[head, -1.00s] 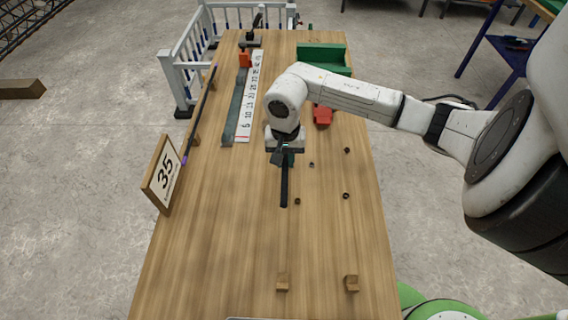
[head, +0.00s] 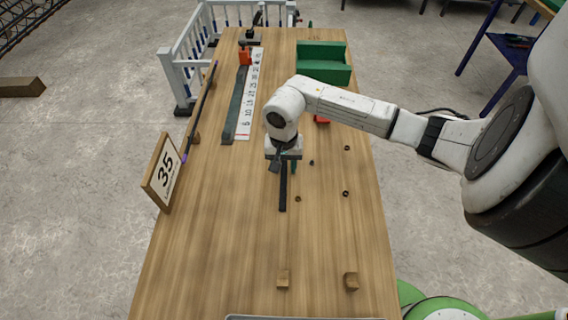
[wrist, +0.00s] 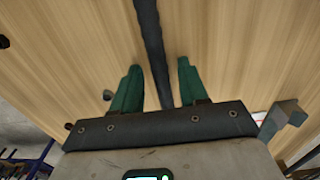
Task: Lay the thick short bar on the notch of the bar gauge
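The thick short bar (head: 283,192), dark and straight, points toward the near end of the wooden table, below my gripper (head: 284,166). In the wrist view, the bar (wrist: 151,45) runs between the two green fingers of my gripper (wrist: 158,88). The fingers are apart, with a narrow gap on each side of the bar. The bar's far end is hidden under my gripper.
A white number scale (head: 249,100) lies by a grey-green rail with an orange block (head: 245,57). A long thin bar (head: 200,110) lies along the left edge near a "35" sign (head: 162,172). A green tray (head: 323,74) stands behind.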

